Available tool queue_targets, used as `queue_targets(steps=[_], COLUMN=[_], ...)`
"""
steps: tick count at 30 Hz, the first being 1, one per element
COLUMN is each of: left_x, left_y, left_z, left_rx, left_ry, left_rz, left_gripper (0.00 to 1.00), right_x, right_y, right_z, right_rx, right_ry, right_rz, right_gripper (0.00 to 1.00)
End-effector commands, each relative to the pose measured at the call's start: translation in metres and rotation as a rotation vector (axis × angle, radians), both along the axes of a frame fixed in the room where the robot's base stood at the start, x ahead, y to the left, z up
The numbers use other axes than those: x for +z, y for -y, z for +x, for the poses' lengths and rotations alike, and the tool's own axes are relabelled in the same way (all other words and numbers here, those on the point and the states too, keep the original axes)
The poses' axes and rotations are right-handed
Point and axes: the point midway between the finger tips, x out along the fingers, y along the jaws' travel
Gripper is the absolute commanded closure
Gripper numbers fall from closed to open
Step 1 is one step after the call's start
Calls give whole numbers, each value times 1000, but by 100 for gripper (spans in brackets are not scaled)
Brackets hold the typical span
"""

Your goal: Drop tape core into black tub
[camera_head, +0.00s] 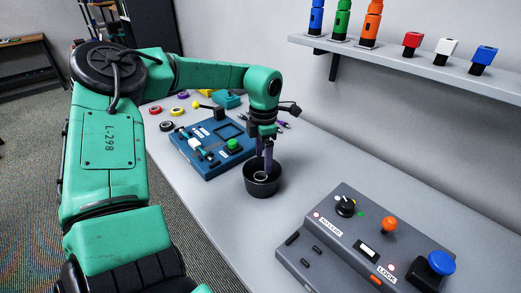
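The black tub (261,190) stands on the grey table, open side up, near the middle of the view. My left gripper (264,170) points straight down over it, with its fingertips at or just inside the rim. A small pale ring, which looks like the tape core (261,177), shows at the fingertips within the tub's mouth. I cannot tell whether the fingers grip it or whether it rests on the tub's floor. The finger gap is too small to read. My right gripper is not in view.
A blue board with a green button (233,145) lies left of the tub. A grey console with knobs (335,250) stands to the right. Several tape rolls (166,126) lie at the back left. A wall shelf (420,66) holds bottles and coloured blocks.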

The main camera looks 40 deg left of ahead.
Motion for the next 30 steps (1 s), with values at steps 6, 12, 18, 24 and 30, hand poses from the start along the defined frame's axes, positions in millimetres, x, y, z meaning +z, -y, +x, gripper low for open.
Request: queue_targets(steps=[6, 12, 18, 24, 30], left_x=[0, 13, 68, 123, 145], left_y=[0, -1, 0, 0, 0], left_z=[0, 1, 2, 1, 1], left_rx=[0, 0, 1, 1, 0], left_ry=[0, 4, 7, 3, 0], left_rz=[0, 1, 3, 2, 0], left_gripper=[19, 19, 19, 19, 19], right_x=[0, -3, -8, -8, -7], right_y=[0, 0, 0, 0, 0], right_z=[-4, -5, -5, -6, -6], right_rx=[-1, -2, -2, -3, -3], right_ry=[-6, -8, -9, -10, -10], right_rz=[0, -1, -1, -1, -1], right_gripper=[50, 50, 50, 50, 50])
